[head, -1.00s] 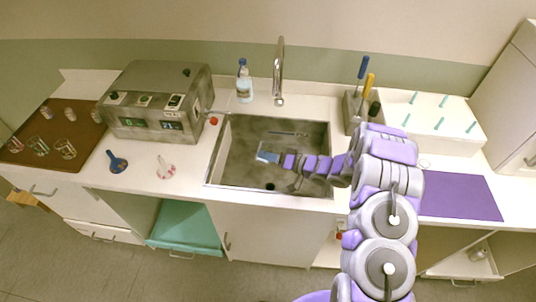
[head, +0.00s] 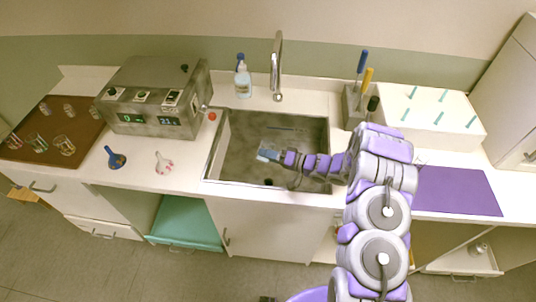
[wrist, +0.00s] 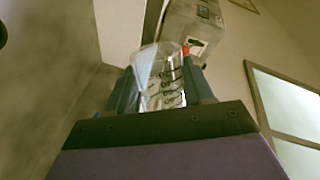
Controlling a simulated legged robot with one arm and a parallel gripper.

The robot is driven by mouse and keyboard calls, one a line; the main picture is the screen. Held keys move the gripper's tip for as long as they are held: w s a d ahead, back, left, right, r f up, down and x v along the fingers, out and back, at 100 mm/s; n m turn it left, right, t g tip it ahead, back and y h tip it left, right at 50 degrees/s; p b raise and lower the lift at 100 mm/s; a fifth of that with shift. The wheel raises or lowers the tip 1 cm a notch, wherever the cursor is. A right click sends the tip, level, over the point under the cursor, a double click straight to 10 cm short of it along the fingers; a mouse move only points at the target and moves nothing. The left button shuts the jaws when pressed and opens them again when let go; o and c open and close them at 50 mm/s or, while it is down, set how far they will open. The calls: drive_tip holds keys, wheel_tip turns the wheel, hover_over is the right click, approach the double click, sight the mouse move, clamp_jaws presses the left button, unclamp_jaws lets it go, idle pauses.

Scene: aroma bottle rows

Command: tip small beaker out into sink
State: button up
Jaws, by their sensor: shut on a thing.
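My gripper (head: 272,155) reaches over the sink (head: 228,140) from the right in the head view. In the wrist view my gripper (wrist: 165,90) is shut on a small clear beaker (wrist: 163,75) with dark graduation marks. The beaker sits between the two fingers. In the head view the beaker (head: 266,154) is a small pale blue shape at the gripper's end, above the sink basin. The wrist view is strongly rolled, and I cannot tell the beaker's exact tilt or whether liquid is in it.
A chrome faucet (head: 277,65) stands behind the sink. A soap bottle (head: 243,80) stands behind it to the left, and a grey machine (head: 155,97) left of the sink. A brown tray (head: 85,130) holds several glasses. A tool holder (head: 353,107) stands at the right.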

drive_tip(key=shift+a+f+p, duration=0.15)
drive_tip(key=shift+p, duration=0.65)
drive_tip(key=shift+f+m+p, duration=0.15)
drive_tip(key=shift+m+p, duration=0.55)
drive_tip(key=shift+p, duration=0.3)
drive_tip(key=shift+w+m+p, duration=0.25)
drive_tip(key=shift+m+p, duration=0.05)
drive_tip(key=shift+p, duration=0.2)
drive_tip(key=shift+w+d+r+m+p, duration=0.3)
drive_tip(key=shift+w+r+p, duration=0.05)
drive_tip(key=shift+p, duration=0.2)
drive_tip(key=shift+w+r+m+p, duration=0.15)
drive_tip(key=shift+m+p, duration=0.2)
drive_tip(key=shift+m, duration=0.05)
drive_tip(key=shift+g, duration=0.4)
drive_tip(key=shift+r+m, duration=0.15)
drive_tip(key=shift+m, duration=0.35)
drive_tip(key=shift+w, duration=0.1)
drive_tip(key=shift+w+d+r+m+y+p, duration=0.1)
drive_tip(key=shift+w+r+m+y+p, duration=0.15)
drive_tip(key=shift+m, duration=0.35)
